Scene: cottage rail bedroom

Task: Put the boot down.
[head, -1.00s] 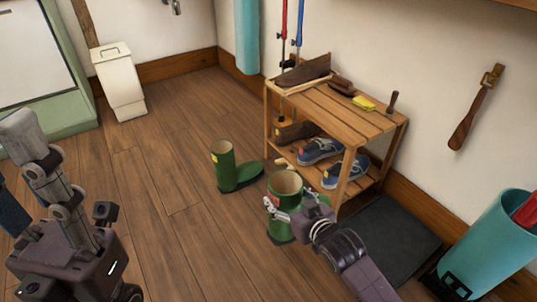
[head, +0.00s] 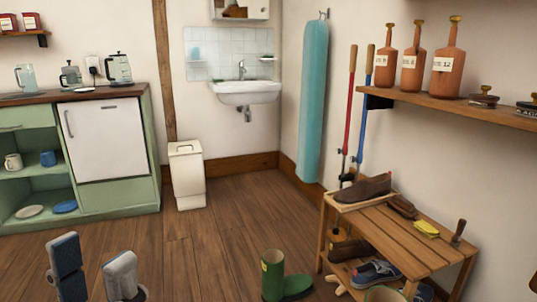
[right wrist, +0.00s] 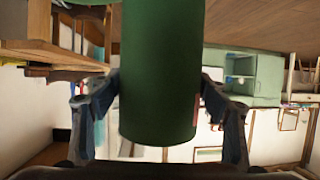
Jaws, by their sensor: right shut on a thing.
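A green boot (right wrist: 160,75) is gripped in the right wrist view; its shaft fills the middle. My right gripper (right wrist: 160,100) is shut on it, one finger on each side. In the head view only the held boot's open rim (head: 383,294) shows at the bottom edge; its foot and the right gripper are out of that view. A second green boot (head: 272,276) stands upright on the floor, left of the rack. My left gripper (head: 94,272) is at the lower left, fingers apart and empty.
A white bin (head: 187,176) stands by the back wall. The wooden floor (head: 215,235) between is clear.

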